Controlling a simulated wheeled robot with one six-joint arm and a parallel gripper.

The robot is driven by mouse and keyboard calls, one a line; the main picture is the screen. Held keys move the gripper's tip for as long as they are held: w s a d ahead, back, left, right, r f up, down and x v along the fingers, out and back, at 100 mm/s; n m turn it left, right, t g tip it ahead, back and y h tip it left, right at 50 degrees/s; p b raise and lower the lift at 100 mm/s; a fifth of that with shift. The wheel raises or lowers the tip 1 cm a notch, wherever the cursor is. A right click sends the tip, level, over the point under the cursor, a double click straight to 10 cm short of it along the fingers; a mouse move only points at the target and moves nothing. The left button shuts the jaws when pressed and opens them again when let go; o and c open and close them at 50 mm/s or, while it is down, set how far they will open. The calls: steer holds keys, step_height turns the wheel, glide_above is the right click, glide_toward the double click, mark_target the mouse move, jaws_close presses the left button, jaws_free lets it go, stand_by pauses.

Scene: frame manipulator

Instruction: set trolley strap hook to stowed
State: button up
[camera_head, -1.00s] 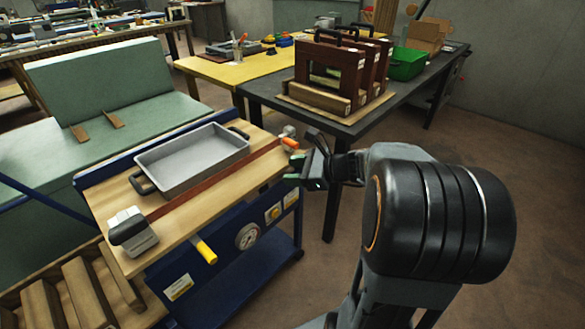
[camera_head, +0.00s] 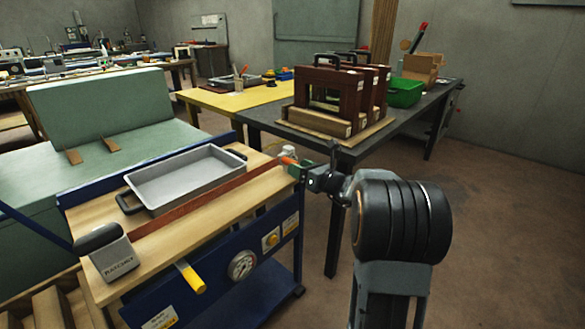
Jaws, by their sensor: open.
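The trolley (camera_head: 250,225) has a wooden top and a blue frame. A red-brown strap (camera_head: 205,197) runs across its top from the grey ratchet block (camera_head: 117,262) at the front left to the far right corner. The strap hook's orange part (camera_head: 288,160) shows at that corner, beside a pale fitting (camera_head: 287,150). My gripper (camera_head: 297,168) is open at the strap's right end, right by the orange part. I cannot tell whether it touches it. The jaws are small and partly hide the hook's end.
A grey tray (camera_head: 187,180) with black handles sits on the trolley behind the strap. A yellow lever (camera_head: 191,277) and a gauge (camera_head: 242,264) are on the trolley's front. A dark table (camera_head: 400,125) with brown frames (camera_head: 345,95) stands behind. The floor at right is clear.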

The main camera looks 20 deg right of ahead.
steer(key=shift+x, duration=1.75)
jaws_close()
